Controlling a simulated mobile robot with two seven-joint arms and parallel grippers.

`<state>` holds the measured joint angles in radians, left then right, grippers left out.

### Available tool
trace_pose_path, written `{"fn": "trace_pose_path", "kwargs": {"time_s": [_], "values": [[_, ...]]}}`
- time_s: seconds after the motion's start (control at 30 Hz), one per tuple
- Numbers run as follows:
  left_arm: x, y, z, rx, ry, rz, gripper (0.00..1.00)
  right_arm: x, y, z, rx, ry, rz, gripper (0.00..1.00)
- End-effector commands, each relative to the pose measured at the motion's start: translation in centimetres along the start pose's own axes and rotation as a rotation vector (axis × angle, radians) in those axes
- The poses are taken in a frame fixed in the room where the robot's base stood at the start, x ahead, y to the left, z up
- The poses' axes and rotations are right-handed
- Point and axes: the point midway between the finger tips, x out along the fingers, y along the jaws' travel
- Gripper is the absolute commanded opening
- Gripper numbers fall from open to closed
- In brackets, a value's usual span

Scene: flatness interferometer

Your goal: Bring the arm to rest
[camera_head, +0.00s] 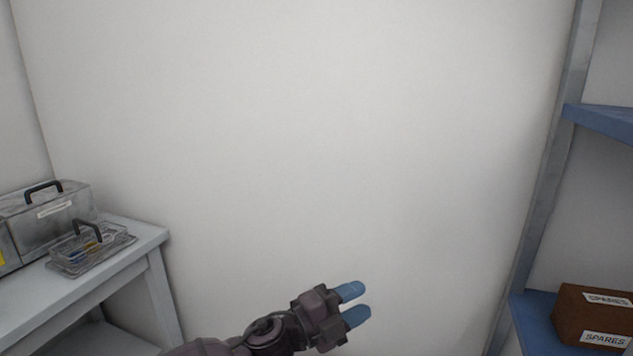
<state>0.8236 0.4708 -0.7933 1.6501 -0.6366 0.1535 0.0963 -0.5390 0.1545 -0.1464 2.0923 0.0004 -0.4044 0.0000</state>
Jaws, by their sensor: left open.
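My left gripper (357,304) shows at the bottom middle of the head view, with its arm coming in from the lower left. Its two blue fingertips point right and are spread apart. Nothing is between them. The gripper is in front of the bare wall, apart from the table and the shelf. My right gripper is not in view.
A grey table (148,240) at the left bears a metal case (50,222) with a black handle and a clear lidded tray (92,249). At the right, a blue shelf (533,318) holds a brown SPARES box (577,313). The wall (300,130) between is bare.

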Motion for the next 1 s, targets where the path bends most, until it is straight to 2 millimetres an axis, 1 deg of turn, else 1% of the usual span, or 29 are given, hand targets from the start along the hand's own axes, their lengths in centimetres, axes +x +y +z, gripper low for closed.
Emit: {"fn": "trace_pose_path", "kwargs": {"time_s": [0.03, 0.1, 0.17, 0.27, 0.37, 0.4, 0.57, 0.6, 0.67, 0.7, 0.77, 0.8, 0.87, 1.0], "values": [[-1.0, -0.5, 0.2, -0.075, -0.066, -0.047, 0.40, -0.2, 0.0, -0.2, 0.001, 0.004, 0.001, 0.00], [-2.6, -0.7, 0.9, -0.174, -0.155, -0.100, 0.40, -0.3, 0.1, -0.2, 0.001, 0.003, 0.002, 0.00], [-4.0, -0.7, 1.5, -0.258, -0.230, -0.138, 0.40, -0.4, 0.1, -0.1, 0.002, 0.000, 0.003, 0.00], [-6.8, -0.3, 2.4, -0.392, -0.349, -0.191, 0.40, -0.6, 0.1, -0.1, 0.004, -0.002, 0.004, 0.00], [-10.0, 0.6, 3.2, -0.520, -0.460, -0.233, 0.40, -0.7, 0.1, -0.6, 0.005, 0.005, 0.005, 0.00], [-11.3, 1.1, 3.4, -0.571, -0.503, -0.247, 0.40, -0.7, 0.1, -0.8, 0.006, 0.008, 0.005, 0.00], [-16.9, 3.3, 3.8, -0.757, -0.662, -0.300, 0.40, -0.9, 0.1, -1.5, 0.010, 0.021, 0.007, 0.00], [-18.4, 3.9, 3.7, -0.801, -0.698, -0.313, 0.40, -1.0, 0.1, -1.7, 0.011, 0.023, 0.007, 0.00], [-20.6, 4.8, 3.5, -0.863, -0.751, -0.332, 0.40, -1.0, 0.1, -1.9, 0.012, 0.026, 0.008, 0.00], [-22.1, 5.4, 3.4, -0.902, -0.785, -0.345, 0.40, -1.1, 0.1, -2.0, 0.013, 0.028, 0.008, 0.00], [-24.4, 6.4, 3.0, -0.958, -0.835, -0.366, 0.40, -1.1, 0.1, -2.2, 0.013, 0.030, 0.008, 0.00], [-25.8, 7.0, 2.6, -0.992, -0.865, -0.380, 0.40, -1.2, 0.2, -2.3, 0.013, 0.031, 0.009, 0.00], [-28.1, 7.9, 2.0, -1.039, -0.910, -0.402, 0.40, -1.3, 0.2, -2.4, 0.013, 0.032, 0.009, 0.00], [-33.4, 10.1, 0.2, -1.121, -1.011, -0.454, 0.40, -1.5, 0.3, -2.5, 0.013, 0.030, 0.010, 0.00]]}}
